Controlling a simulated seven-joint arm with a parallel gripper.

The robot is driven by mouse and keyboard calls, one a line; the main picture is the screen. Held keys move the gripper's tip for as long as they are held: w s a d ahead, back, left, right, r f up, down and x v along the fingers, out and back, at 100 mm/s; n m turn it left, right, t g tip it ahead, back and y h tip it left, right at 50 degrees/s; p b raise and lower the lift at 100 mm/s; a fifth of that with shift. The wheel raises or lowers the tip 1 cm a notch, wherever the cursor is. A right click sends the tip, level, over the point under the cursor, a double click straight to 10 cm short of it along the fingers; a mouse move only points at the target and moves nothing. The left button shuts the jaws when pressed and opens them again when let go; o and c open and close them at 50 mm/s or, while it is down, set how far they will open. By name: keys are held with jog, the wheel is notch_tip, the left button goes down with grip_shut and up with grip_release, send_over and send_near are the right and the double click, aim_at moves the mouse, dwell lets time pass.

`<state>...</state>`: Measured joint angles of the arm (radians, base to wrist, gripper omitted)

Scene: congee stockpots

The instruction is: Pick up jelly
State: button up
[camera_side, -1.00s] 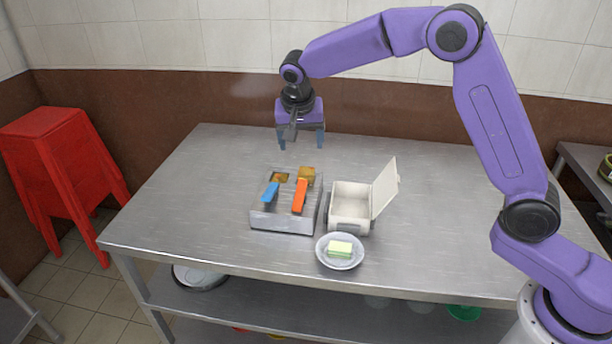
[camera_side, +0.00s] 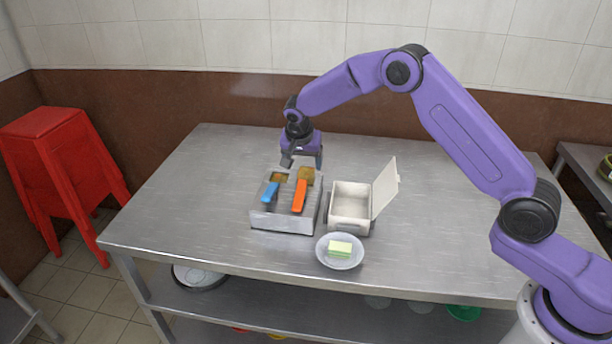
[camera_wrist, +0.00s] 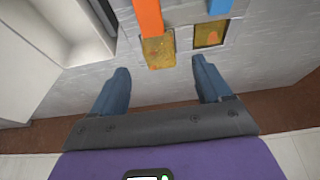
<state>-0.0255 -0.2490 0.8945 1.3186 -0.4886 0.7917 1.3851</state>
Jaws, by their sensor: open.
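A pale green and yellow block (camera_side: 340,247), which looks like the jelly, lies on a small grey-white plate (camera_side: 326,261) near the table's front edge. It does not show in the wrist view. My gripper (camera_side: 303,164) is open and empty at the back of a metal fryer-like box (camera_side: 281,222), well behind the plate. In the wrist view, my spread fingers (camera_wrist: 161,76) point toward the box, with a golden mesh-like basket (camera_wrist: 158,50) beyond the gap between them. I cannot tell whether either finger touches the box.
The box has an orange handle (camera_side: 299,197) and a blue handle (camera_side: 270,193). A white container (camera_side: 351,204) with its lid standing open is right of the box, just behind the plate. The metal table (camera_side: 180,220) is clear to the left. Red stools (camera_side: 70,165) stand left of it.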

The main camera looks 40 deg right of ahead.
aim_at(306, 171)
jog(key=shift+w+d+x, duration=0.15)
jog(key=shift+x, duration=1.4)
jog(key=shift+w+d+x, duration=0.1)
jog(key=shift+x, duration=1.45)
jog(key=shift+r, duration=0.2)
jog(key=c, duration=1.1)
